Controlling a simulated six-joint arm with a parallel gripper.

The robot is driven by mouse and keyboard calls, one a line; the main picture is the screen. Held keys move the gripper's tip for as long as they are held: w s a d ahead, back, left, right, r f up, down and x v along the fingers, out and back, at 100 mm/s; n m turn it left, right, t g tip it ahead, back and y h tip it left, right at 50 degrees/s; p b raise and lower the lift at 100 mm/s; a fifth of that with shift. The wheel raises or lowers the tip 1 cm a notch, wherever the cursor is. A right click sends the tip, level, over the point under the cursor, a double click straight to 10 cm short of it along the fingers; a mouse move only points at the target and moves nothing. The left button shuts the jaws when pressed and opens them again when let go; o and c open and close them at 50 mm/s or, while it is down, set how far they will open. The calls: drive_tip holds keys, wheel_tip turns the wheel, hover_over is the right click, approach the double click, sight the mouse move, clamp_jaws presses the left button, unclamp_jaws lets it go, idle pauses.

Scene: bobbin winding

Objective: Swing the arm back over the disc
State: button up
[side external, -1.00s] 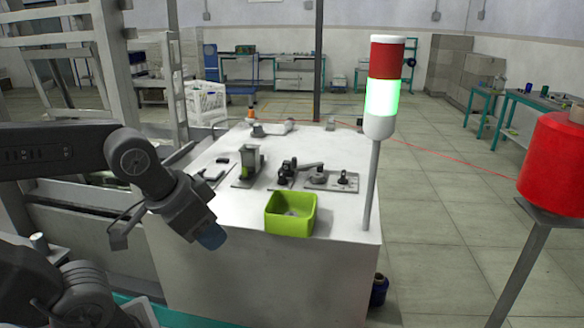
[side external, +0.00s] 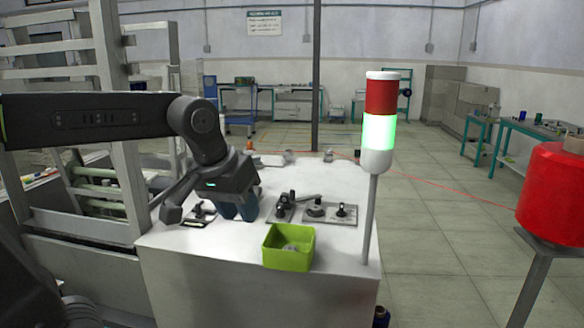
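My gripper (side external: 239,212), with blue fingertips, hangs pointing down over the left part of the white table. It covers the spot behind it. I cannot tell whether the fingers are apart, and I see nothing held. A small dark round disc (side external: 316,209) sits on a grey plate to the right of my gripper, clear of it. A dark clamp-like fixture (side external: 284,206) stands between them.
A green bin (side external: 289,249) with something small inside stands at the table's (side external: 210,243) front edge. A signal tower (side external: 379,130) glows green at the right edge. A red spool (side external: 555,190) stands farther right. A metal frame (side external: 118,120) rises at the left.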

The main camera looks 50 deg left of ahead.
drive_tip(key=w+a+n+g, duration=0.1)
drive_tip(key=w+a+n, duration=0.3)
drive_tip(key=w, duration=0.3)
drive_tip(key=w+a+n+g, duration=0.1)
drive_tip(key=w+a+n, duration=0.4)
drive_tip(key=w, duration=0.3)
drive_tip(key=w+a+n+g, duration=0.2)
drive_tip(key=w+a+n, duration=0.2)
drive_tip(key=w+n, duration=0.2)
drive_tip(key=shift+w+a, duration=0.3)
drive_tip(key=shift+w, duration=0.35)
drive_tip(key=shift+w+a+f+n, duration=0.25)
drive_tip(key=shift+f+n, duration=0.05)
drive_tip(key=shift+n, duration=0.1)
drive_tip(key=shift+f, duration=3.65)
drive_tip(key=c, duration=0.5)
drive_tip(key=shift+d, duration=0.1)
